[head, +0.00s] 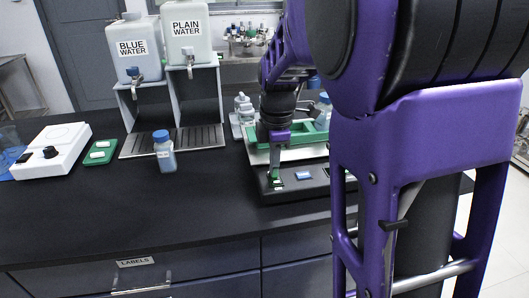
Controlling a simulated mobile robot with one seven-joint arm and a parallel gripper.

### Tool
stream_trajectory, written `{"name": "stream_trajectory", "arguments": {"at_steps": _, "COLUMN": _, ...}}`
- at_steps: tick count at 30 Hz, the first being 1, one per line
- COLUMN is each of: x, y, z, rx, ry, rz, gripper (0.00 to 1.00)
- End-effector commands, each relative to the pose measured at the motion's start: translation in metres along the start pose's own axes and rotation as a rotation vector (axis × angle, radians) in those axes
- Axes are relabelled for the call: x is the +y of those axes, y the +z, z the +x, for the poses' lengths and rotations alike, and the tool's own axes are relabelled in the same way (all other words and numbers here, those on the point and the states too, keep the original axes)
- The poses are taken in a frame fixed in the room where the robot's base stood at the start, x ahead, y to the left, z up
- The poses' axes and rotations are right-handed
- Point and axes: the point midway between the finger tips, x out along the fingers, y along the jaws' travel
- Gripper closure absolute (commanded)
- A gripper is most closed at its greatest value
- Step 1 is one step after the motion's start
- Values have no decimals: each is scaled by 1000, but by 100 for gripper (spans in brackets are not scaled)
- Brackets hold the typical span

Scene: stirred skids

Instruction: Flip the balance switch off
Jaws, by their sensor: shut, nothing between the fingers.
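The balance (290,192) stands at the right of the dark bench, with a black front panel and a metal plate behind it. A small blue display-like patch (304,175) shows on its panel. My gripper (275,178) points down over the left part of this panel, its fingers shut with nothing between them. A small green piece shows right at the fingertips. I cannot tell whether the fingers touch it, or which way the switch is set. My arm hides the panel's right part.
A green tray (306,134) lies on the balance's plate. To the left are a blue-capped bottle (165,155), two water tanks on a stand (186,80), a small green tray (100,153) and a white device (50,150) with a black knob. The front bench strip is clear.

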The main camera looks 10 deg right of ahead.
Motion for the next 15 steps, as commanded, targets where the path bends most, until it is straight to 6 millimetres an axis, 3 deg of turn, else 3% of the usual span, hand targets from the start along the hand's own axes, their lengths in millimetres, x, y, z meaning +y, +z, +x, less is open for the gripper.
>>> {"name": "stream_trajectory", "arguments": {"at_steps": 6, "x": 3, "y": 1, "z": 3, "rx": -1, "ry": -144, "rz": 3, "gripper": 100}}
{"name": "stream_trajectory", "arguments": {"at_steps": 15, "x": -1, "y": 0, "z": 12, "rx": -1, "ry": -142, "rz": 0, "gripper": 100}}
